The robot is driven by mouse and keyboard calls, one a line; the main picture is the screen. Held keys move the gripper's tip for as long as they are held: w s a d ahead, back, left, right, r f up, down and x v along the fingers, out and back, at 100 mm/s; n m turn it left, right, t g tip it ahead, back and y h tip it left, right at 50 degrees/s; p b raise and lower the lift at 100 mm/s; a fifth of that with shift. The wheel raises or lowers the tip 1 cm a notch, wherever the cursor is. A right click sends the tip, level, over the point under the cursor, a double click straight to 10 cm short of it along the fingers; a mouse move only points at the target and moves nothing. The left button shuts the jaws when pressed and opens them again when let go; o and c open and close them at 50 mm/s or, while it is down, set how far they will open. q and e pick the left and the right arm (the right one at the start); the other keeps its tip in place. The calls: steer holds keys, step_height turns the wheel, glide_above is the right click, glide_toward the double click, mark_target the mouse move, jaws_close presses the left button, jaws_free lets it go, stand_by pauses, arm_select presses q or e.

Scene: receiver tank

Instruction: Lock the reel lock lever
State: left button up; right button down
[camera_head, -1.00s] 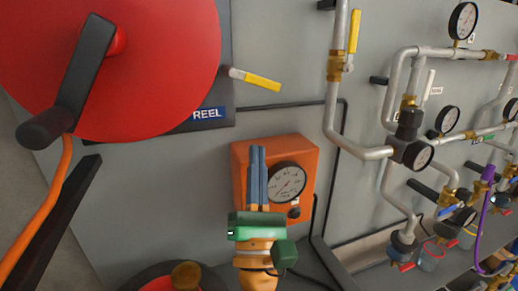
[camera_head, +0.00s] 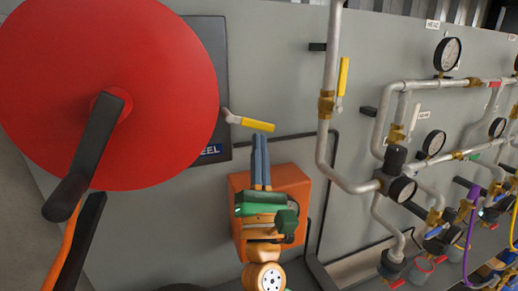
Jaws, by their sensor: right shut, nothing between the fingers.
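The reel lock lever (camera_head: 250,123) has a yellow handle on a grey pivot at the right edge of the red reel (camera_head: 110,95). The handle points right and slightly down. My right gripper (camera_head: 260,139) is shut and empty. Its blue fingers point up, with the tips just below the yellow handle in the picture; I cannot tell whether they touch it. The REEL label (camera_head: 209,151) is partly hidden by the reel. My left gripper is not in view.
An orange gauge box (camera_head: 295,183) stands behind my right gripper, its gauge mostly hidden. A vertical grey pipe with a yellow-handled valve (camera_head: 343,78) rises to the right. A black crank handle (camera_head: 85,160) crosses the reel's front. Bare wall lies between lever and pipe.

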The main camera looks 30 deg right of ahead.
mark_target(273, 128)
steer(key=shift+s+d+r+n+t+y+p, duration=0.1)
steer(key=shift+d+r+n+t+y+p, duration=0.1)
steer(key=shift+n+t+y, duration=0.3)
steer(key=shift+s+d+r+n+t+y+p, duration=0.1)
steer(key=shift+d+n+t+y+p, duration=0.1)
steer(key=shift+n+y, duration=0.5)
steer(key=shift+d+r+n+t+y+p, duration=0.2)
steer(key=shift+n+t+y, duration=0.15)
steer(key=shift+n+y, duration=0.45)
steer(key=shift+d+r+n+t+y+p, duration=0.2)
steer(key=shift+n+t+y, duration=0.3)
steer(key=shift+n, duration=0.5)
steer(key=shift+r+n+t+y+p, duration=0.15)
steer(key=shift+r+n+t+y, duration=0.1)
steer(key=shift+n+y, duration=0.6)
steer(key=n+y, duration=0.2)
steer(key=r+n+y, duration=0.1)
steer(key=n+y, duration=0.2)
steer(key=d+r+n+y+p, duration=0.1)
steer(key=n+y, duration=0.1)
steer(key=n, duration=0.1)
steer(key=shift+s+t, duration=0.15)
steer(key=shift+t, duration=0.15)
steer(key=r+n+y+p, duration=0.1)
steer(key=n+y, duration=0.1)
steer(key=shift+r+n+y, duration=0.2)
steer(key=shift+n+y, duration=0.15)
steer(key=shift+r, duration=0.1)
